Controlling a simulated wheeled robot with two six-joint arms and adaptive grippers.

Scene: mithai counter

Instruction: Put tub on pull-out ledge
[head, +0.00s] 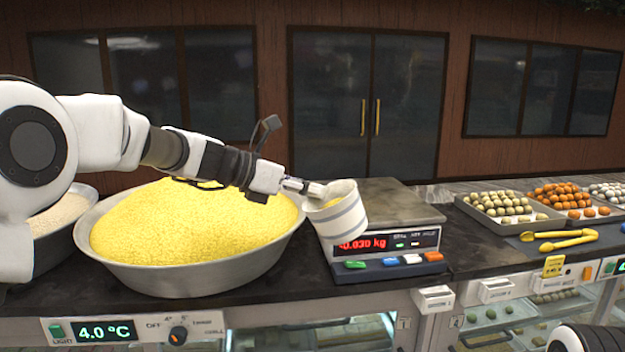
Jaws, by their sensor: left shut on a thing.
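A small white tub (345,221) with a grey band is held by my left gripper (314,191), which is shut on its rim. The tub is tilted, its mouth toward the left, and some yellow shows inside. It hangs in front of the left part of the weighing scale (390,208); I cannot tell whether it touches it. The scale display reads about -0.030 kg. Small drawer fronts (432,299) (496,290) stick out along the counter's front edge; I cannot tell which one is the ledge. My right gripper is not in view.
A wide metal bowl (185,279) heaped with yellow grains stands left of the scale, with a paler-filled bowl (60,243) beyond it. Trays of sweets (509,226) and yellow tongs (565,241) lie at the right. Dark counter (480,257) is free right of the scale.

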